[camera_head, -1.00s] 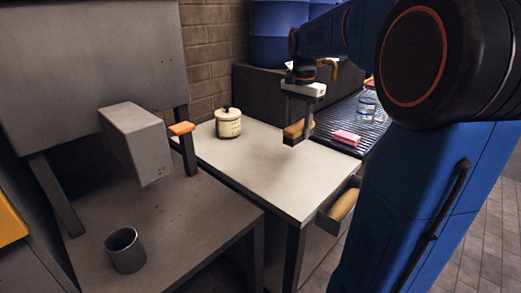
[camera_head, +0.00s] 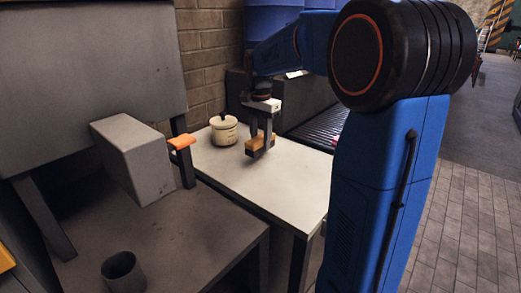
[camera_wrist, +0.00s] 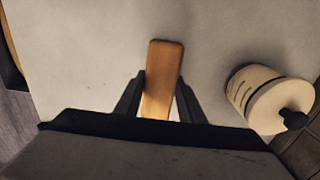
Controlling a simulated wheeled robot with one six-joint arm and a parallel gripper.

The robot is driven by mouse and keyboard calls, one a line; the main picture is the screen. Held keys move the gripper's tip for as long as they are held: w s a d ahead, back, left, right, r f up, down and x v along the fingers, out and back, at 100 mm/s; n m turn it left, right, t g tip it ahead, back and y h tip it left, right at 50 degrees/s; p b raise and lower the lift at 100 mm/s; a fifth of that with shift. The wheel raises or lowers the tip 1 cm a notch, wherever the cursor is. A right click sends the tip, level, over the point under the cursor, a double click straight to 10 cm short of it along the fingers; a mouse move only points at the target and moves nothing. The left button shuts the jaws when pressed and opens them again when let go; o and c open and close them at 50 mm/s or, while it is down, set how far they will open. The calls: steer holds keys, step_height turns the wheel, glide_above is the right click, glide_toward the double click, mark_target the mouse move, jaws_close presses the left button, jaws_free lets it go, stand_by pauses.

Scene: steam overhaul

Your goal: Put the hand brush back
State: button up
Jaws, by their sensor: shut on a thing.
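The hand brush (camera_head: 259,144) has a tan wooden body and is held between the fingers of my gripper (camera_head: 261,138). My gripper points down over the pale tabletop (camera_head: 270,174), to the right of the cream lidded pot. In the wrist view the brush (camera_wrist: 163,75) shows as a plain wooden bar reaching out beyond my gripper's fingers (camera_wrist: 158,100). Its near end is hidden by my gripper. The brush looks close above the tabletop; I cannot tell whether it touches it.
The cream pot (camera_head: 224,130) with a dark knob stands at the table's back; it also shows in the wrist view (camera_wrist: 265,97). A dark ribbed surface (camera_head: 319,127) lies beyond the table. A grey bench (camera_head: 190,235) with a dark cup (camera_head: 122,271) stands at left front.

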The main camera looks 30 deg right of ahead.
mark_target(261, 148)
steer(key=shift+f, duration=1.85)
steer(key=o, duration=1)
steer(key=shift+f, duration=0.15)
step_height(261, 148, up, 12)
steer(key=shift+r, duration=0.15)
steer(key=shift+s, duration=0.1)
